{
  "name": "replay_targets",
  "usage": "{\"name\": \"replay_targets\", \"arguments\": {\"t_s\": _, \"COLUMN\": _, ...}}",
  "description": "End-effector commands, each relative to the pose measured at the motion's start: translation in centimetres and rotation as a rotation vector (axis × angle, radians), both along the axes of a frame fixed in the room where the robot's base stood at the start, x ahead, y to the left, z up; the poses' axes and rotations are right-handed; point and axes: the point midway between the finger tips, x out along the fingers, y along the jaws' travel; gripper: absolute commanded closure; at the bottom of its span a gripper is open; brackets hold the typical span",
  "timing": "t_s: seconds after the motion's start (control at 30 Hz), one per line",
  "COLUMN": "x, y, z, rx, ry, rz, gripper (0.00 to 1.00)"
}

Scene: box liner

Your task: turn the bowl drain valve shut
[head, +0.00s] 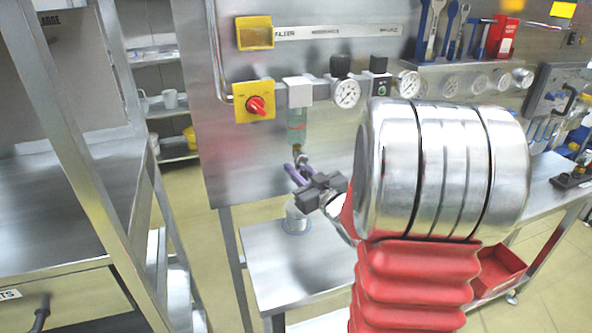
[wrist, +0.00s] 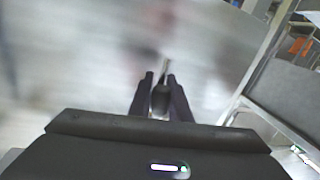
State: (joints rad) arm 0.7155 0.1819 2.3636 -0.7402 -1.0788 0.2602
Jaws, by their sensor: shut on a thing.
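The clear filter bowl (head: 297,125) hangs below a white filter head on the upright steel panel. Its small brass drain valve (head: 298,152) is at the bottom, partly hidden by my gripper (head: 295,166). The purple fingers reach up from below and are closed at the valve. In the wrist view my gripper (wrist: 161,80) has its two dark fingers on either side of a small dark and metallic piece, the drain valve (wrist: 160,94). The angle of its handle cannot be made out.
A red knob on a yellow plate (head: 255,102) is left of the bowl, and a pressure gauge (head: 346,93) is right of it. My arm hides much of the bench on the right.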

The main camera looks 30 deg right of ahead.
Motion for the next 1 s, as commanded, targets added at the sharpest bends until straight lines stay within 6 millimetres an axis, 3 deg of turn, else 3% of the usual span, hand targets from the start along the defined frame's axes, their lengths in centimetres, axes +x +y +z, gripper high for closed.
{"name": "replay_targets", "arguments": {"t_s": 0.2, "x": 0.0, "y": 0.1, "z": 0.02, "rx": -0.003, "ry": 0.0, "rz": 0.003, "gripper": 1.0}}
{"name": "replay_targets", "arguments": {"t_s": 0.23, "x": -0.01, "y": 0.1, "z": 0.02, "rx": -0.003, "ry": 0.0, "rz": 0.003, "gripper": 0.82}}
{"name": "replay_targets", "arguments": {"t_s": 0.5, "x": -0.03, "y": 0.0, "z": 0.0, "rx": -0.002, "ry": 0.0, "rz": 0.0, "gripper": 0.64}}
{"name": "replay_targets", "arguments": {"t_s": 1.0, "x": -0.65, "y": 0.24, "z": 0.03, "rx": -0.002, "ry": 0.0, "rz": 0.002, "gripper": 0.64}}
